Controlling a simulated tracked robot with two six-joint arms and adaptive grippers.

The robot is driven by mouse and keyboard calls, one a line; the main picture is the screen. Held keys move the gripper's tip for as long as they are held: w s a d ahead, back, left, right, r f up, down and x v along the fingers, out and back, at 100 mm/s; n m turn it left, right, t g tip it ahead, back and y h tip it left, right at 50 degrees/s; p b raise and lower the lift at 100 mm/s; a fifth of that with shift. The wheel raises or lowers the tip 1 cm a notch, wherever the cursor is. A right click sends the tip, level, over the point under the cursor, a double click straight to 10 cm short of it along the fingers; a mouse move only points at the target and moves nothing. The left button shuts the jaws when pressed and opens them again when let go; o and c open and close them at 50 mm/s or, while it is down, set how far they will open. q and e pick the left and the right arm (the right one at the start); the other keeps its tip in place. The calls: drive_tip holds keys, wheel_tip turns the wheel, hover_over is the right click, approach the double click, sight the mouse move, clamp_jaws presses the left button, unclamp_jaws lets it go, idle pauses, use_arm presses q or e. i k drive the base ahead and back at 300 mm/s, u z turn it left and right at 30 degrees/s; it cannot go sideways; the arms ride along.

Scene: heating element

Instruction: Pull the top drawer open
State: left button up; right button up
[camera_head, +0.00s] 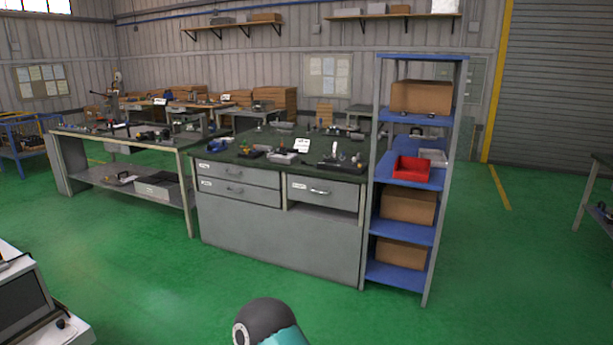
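A grey workbench with drawers (280,235) stands in the middle of the head view, some way off across the floor. On its left side two drawers are stacked. The upper left drawer (255,177) and the lower left drawer (215,187) both look shut, each with a small handle and a white label. On the right side is one drawer (335,192) with a handle, above an open recess. Neither gripper shows. Only a dark rounded joint and a teal piece of my own arm show at the bottom edge.
A blue shelf unit (430,234) with cardboard boxes and a red bin (411,169) stands right against the workbench's right end. Another table (120,139) stands to the left. A white machine (35,300) is at the lower left. Green floor (200,290) before the workbench is clear.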

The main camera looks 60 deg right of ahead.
sight(269, 178)
drive_tip(key=u, duration=0.25)
drive_tip(key=i, duration=0.2)
drive_tip(key=z, duration=1.45)
drive_tip(key=k, duration=0.8)
drive_tip(key=z, duration=0.2)
drive_tip(key=i, duration=0.85)
drive_tip(key=u, duration=0.2)
drive_tip(key=k, duration=0.95)
drive_tip(key=z, duration=0.2)
drive_tip(key=i, duration=0.65)
